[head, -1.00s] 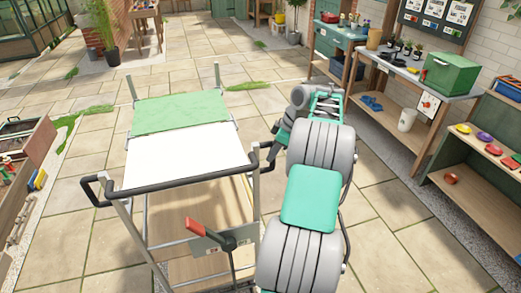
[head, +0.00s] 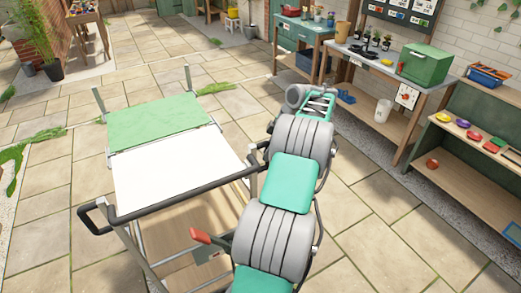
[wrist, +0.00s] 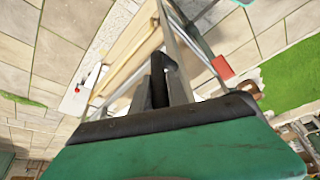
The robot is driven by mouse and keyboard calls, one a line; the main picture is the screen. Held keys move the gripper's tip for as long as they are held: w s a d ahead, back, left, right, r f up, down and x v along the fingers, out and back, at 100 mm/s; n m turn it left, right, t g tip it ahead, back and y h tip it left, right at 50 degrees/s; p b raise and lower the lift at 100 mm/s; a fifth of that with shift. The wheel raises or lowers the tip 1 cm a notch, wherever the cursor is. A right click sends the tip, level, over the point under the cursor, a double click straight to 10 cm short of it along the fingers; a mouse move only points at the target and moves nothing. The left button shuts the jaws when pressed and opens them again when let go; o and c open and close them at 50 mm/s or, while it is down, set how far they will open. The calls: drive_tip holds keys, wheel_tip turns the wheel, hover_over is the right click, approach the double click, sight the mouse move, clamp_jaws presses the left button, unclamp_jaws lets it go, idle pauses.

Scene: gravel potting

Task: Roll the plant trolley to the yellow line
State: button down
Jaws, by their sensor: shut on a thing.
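The plant trolley (head: 180,165) stands in front of me in the head view, with a white top, a green panel at its far end and upright corner posts. Its dark push handle (head: 165,205) crosses the near side, and a red-ended lever (head: 200,236) sits below it. In the wrist view my gripper (wrist: 158,82) shows dark fingers closed at the trolley's handle; the exact contact is hard to make out. The yellow line is not visible in any view.
A workbench (head: 395,68) with a green box (head: 425,63) and a low shelf unit (head: 470,160) stand along the right wall. A teal cabinet (head: 300,40) is farther back. Potted plants (head: 45,45) stand at far left.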

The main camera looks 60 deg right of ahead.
idle(0.4)
drive_tip(key=c, duration=1.3)
unclamp_jaws()
drive_tip(key=shift+w, duration=0.1)
